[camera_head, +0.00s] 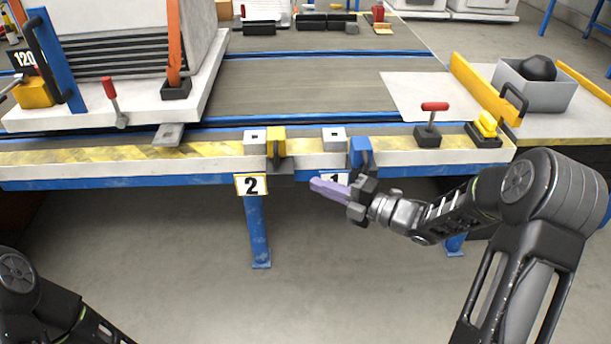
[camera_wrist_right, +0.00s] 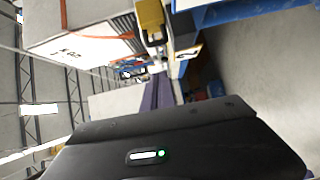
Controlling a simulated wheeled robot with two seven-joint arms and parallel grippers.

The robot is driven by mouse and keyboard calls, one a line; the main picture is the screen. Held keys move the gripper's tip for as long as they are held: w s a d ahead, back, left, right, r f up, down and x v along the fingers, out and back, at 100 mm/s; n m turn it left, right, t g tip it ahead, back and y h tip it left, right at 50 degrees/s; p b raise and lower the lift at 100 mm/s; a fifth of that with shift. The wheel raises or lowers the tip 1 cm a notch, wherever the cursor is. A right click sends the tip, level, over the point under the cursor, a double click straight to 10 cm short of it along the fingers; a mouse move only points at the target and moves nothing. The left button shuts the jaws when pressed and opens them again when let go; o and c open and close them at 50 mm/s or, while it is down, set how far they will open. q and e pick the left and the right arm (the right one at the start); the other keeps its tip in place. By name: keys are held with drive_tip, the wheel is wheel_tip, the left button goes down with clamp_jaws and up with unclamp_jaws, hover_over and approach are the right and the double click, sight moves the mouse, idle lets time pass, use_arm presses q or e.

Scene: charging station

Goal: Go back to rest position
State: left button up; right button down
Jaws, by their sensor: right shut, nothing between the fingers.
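My right gripper (camera_head: 314,185) reaches in front of the table's front edge, near the sign with number 1 (camera_head: 334,178), partly covering it. Its purple fingers are together with nothing between them. The fingers also show in the right wrist view (camera_wrist_right: 158,92), pointing away past the dark gripper body. My left arm shows only at the bottom left corner of the head view; its gripper is out of the picture.
A table (camera_head: 60,172) with a striped front edge spans the view.

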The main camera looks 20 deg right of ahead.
use_arm(q)
drive_tip(key=shift+r, duration=0.15)
use_arm(e)
drive_tip(key=shift+s+d, duration=0.45)
